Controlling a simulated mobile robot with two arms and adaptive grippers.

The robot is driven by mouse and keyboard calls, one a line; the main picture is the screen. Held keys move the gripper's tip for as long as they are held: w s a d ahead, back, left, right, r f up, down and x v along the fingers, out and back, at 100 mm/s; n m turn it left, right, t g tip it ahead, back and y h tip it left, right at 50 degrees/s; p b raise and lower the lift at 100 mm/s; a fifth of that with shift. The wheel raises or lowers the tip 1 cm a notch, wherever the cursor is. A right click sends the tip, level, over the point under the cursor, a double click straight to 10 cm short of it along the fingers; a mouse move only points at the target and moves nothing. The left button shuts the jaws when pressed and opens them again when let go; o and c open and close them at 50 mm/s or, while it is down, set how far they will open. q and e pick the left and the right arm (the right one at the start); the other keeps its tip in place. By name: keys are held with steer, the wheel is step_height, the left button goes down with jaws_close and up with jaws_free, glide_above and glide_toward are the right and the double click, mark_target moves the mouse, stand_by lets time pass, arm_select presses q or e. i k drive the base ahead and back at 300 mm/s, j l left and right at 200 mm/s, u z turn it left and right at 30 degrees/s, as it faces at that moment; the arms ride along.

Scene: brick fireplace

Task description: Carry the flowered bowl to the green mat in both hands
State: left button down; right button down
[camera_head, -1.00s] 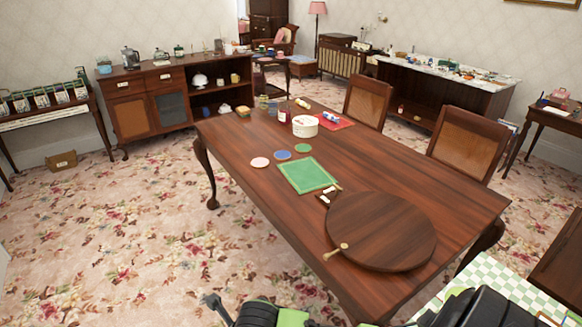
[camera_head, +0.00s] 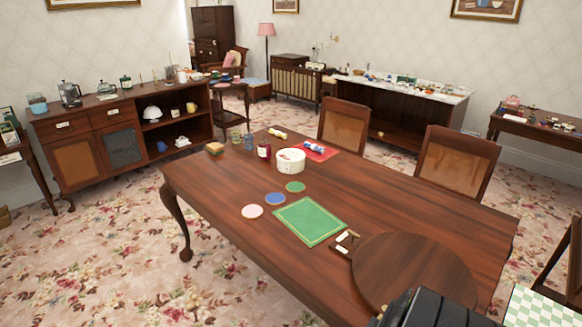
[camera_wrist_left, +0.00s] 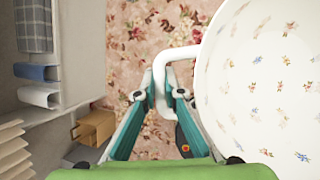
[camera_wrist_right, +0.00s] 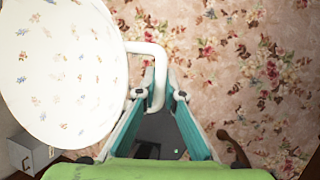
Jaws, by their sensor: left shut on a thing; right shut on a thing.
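The white flowered bowl shows at the right of the left wrist view (camera_wrist_left: 265,85) and at the left of the right wrist view (camera_wrist_right: 62,70). My left gripper (camera_wrist_left: 163,90) is shut on one white handle of the bowl. My right gripper (camera_wrist_right: 158,92) is shut on the other handle. Carpet shows below both grippers. The head view shows neither the bowl nor the gripper fingers. The green mat (camera_head: 310,221) lies flat and bare on the dark wooden table (camera_head: 395,200).
A round wooden board (camera_head: 415,270) and a small tray (camera_head: 344,242) lie right of the mat. Pink (camera_head: 252,211), blue (camera_head: 275,199) and green (camera_head: 295,187) coasters lie left of and behind it. A white round box (camera_head: 290,160) stands farther back. Chairs (camera_head: 455,165) stand at the far side.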

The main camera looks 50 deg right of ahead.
mark_target(309, 219)
steer(key=i+j, duration=0.1)
steer(key=i, duration=1.9)
steer(key=i+l+z, duration=0.1)
steer(key=z, duration=3.2)
steer(key=i+j+z, duration=0.3)
steer(key=i+j, duration=0.35)
steer(key=i, duration=0.2)
steer(key=i+j, duration=0.35)
steer(key=i, duration=0.15)
